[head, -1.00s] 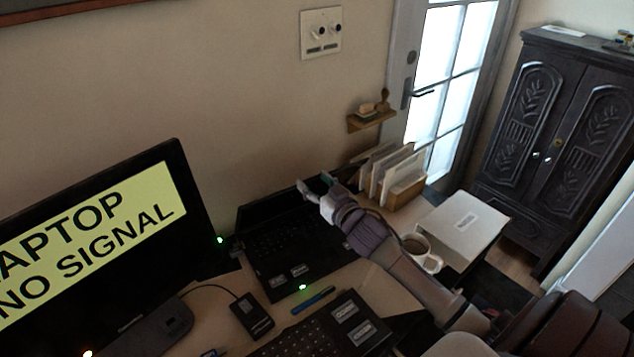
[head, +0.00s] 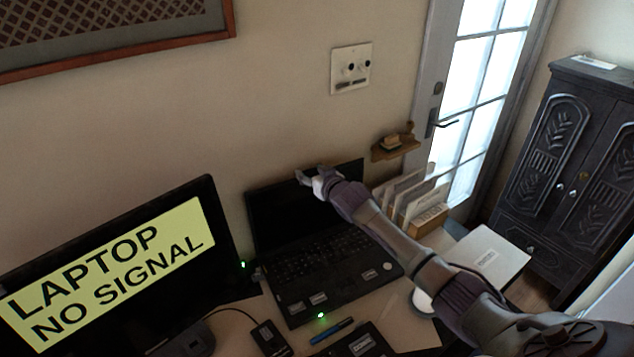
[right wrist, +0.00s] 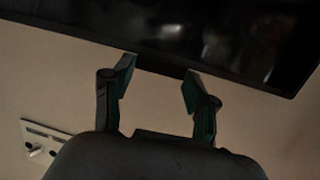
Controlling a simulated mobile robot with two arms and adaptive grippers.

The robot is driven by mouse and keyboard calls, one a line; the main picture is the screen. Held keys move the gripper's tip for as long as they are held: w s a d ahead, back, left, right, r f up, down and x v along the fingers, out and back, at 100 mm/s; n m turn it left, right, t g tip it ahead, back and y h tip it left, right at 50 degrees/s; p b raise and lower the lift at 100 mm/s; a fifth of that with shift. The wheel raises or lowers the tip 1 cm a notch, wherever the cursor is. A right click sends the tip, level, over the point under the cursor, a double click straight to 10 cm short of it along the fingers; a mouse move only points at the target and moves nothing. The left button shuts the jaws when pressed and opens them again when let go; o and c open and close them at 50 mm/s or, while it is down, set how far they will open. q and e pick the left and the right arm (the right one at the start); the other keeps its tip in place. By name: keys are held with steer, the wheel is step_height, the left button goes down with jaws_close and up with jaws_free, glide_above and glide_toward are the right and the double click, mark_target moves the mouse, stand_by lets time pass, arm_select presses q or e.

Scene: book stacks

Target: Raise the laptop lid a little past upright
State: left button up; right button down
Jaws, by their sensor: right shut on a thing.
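The black laptop (head: 335,262) sits open on the desk, its keyboard facing up. Its dark lid (head: 275,210) stands up at the back, near the wall. The lid's exact angle is hard to judge. My right gripper (head: 311,178) is at the middle of the lid's top edge, shut on it. In the right wrist view, the fingers of my right gripper (right wrist: 158,82) meet the edge of the dark lid (right wrist: 225,40); the exact contact is hard to see. My forearm hides part of the lid's right side. My left gripper is not in view.
A monitor (head: 55,265) reading "LAPTOP NO SIGNAL" stands left of the laptop. A letter rack (head: 428,217), a white box (head: 490,255) and a partly hidden mug (head: 421,303) are to the right. A blue pen (head: 332,330) and a small black device (head: 268,338) lie in front.

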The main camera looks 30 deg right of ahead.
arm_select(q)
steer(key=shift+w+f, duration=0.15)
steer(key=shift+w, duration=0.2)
arm_select(e)
steer(key=shift+w+r, duration=0.45)
steer(key=shift+w, duration=0.4)
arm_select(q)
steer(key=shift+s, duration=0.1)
arm_select(e)
steer(key=shift+c, duration=1.6)
jaws_free()
steer(key=shift+s+a+f, duration=0.1)
steer(key=shift+s+f, duration=0.05)
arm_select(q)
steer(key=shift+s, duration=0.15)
arm_select(e)
steer(key=shift+f, duration=0.1)
steer(key=v, duration=1.2)
